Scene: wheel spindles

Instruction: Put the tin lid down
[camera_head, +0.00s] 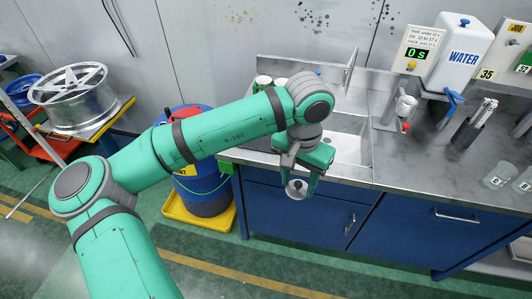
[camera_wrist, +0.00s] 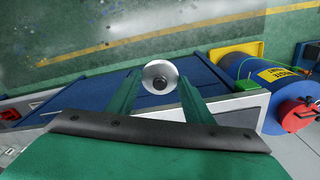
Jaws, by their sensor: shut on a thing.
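The tin lid (camera_head: 296,189) is a small round silvery disc with a dark knob. It also shows in the wrist view (camera_wrist: 151,73), between the tips of my two green fingers. My gripper (camera_head: 298,186) is shut on the lid and points downward. In the head view it hangs in front of the blue cabinet, near the counter's front edge. In the wrist view the lid appears over the cabinet front and the green floor, not over the counter top.
The steel counter (camera_head: 400,172) has a sink (camera_head: 348,147) behind my gripper. A blue drum (camera_head: 205,186) stands on a yellow tray (camera_head: 180,214) to the left. A white water tank (camera_head: 463,50) and clear beakers (camera_head: 499,176) are at the right. The counter's middle is mostly clear.

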